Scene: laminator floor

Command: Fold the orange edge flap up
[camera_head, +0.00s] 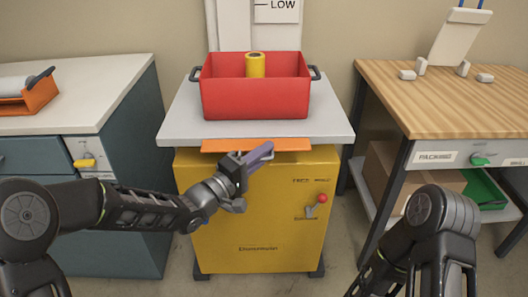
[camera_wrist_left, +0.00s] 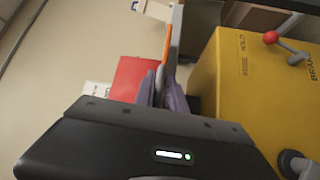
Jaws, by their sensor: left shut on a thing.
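The orange edge flap (camera_head: 225,146) runs along the front edge of the grey top (camera_head: 180,122) of the yellow cabinet (camera_head: 258,225). It sticks out about level, not upright. My left gripper (camera_head: 257,155) is at the middle of the flap, its purple fingers shut on the flap's front edge. In the left wrist view the orange flap (camera_wrist_left: 167,45) shows edge-on as a thin strip running in between the fingers (camera_wrist_left: 163,88). The fingers hide part of it. My right arm is at the lower right, but its gripper is out of frame.
A red bin (camera_head: 255,99) with a yellow roll (camera_head: 255,65) stands on the grey top behind the flap. A red-knobbed lever (camera_head: 322,199) is on the cabinet front, right of my left gripper. A workbench (camera_head: 450,100) is at right, a grey-topped cabinet (camera_head: 80,105) at left.

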